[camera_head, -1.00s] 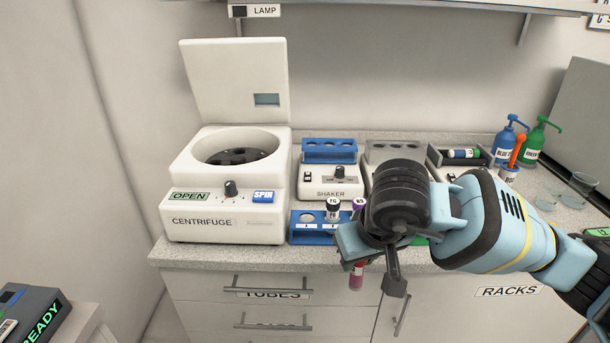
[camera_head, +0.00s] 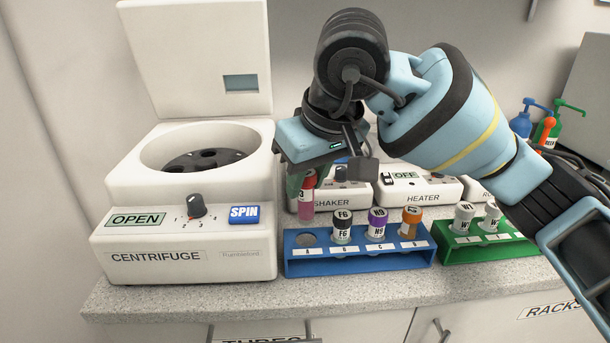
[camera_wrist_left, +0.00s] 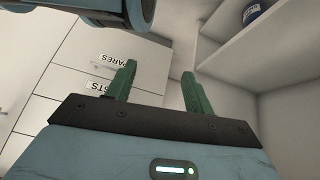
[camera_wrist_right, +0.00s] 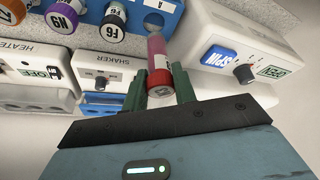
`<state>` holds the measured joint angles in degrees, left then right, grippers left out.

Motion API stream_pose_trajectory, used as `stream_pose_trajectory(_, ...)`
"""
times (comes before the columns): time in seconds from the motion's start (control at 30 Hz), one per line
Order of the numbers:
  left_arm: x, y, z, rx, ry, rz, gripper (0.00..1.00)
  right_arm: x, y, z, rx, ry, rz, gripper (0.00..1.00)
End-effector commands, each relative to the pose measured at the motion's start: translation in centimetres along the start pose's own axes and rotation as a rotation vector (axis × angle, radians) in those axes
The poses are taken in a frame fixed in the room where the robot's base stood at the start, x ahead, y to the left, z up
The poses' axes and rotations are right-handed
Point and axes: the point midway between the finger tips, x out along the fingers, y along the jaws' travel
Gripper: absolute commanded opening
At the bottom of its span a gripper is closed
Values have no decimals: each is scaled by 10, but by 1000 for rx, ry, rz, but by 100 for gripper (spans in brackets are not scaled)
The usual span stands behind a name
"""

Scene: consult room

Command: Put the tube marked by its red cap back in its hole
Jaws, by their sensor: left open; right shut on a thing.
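My right gripper (camera_head: 300,184) is shut on the red-capped tube (camera_head: 306,207), which holds pink liquid and hangs roughly upright. In the right wrist view the tube (camera_wrist_right: 157,50) sits between the green fingers, its red cap towards the camera. The blue rack (camera_head: 355,265) stands on the counter with its holes lettered A to D. Hole A (camera_head: 306,240) is empty; the tube's lower end is just above it in the picture, and I cannot tell the exact gap. My left gripper (camera_wrist_left: 155,88) is open and empty, seen only in its wrist view.
Tubes with black (camera_head: 342,221), purple (camera_head: 377,219) and orange (camera_head: 411,219) caps fill the other blue-rack holes. A green rack (camera_head: 485,249) with white-capped tubes is to the right. The open centrifuge (camera_head: 190,240) stands close on the left. Shaker and heater (camera_head: 420,188) are behind.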

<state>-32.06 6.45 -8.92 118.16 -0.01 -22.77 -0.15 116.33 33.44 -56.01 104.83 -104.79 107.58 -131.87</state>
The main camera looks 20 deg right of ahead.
Motion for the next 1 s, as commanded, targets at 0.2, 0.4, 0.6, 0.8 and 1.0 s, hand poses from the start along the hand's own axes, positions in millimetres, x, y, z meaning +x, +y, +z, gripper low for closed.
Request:
stream_pose_trajectory(0.2,7,-1,7,1,-8,1,53,13,0,5,1,-3,0,2)
stream_pose_trajectory(0.4,14,-2,6,5,-2,0,53,22,0,9,2,-2,1,2)
stream_pose_trajectory(0.6,15,-3,2,8,5,0,53,22,0,9,2,0,2,2)
stream_pose_trajectory(0.8,15,-3,2,8,6,-1,53,22,0,9,2,0,2,2)
stream_pose_trajectory(1.0,14,-3,1,8,9,-1,53,24,0,11,2,0,2,2)
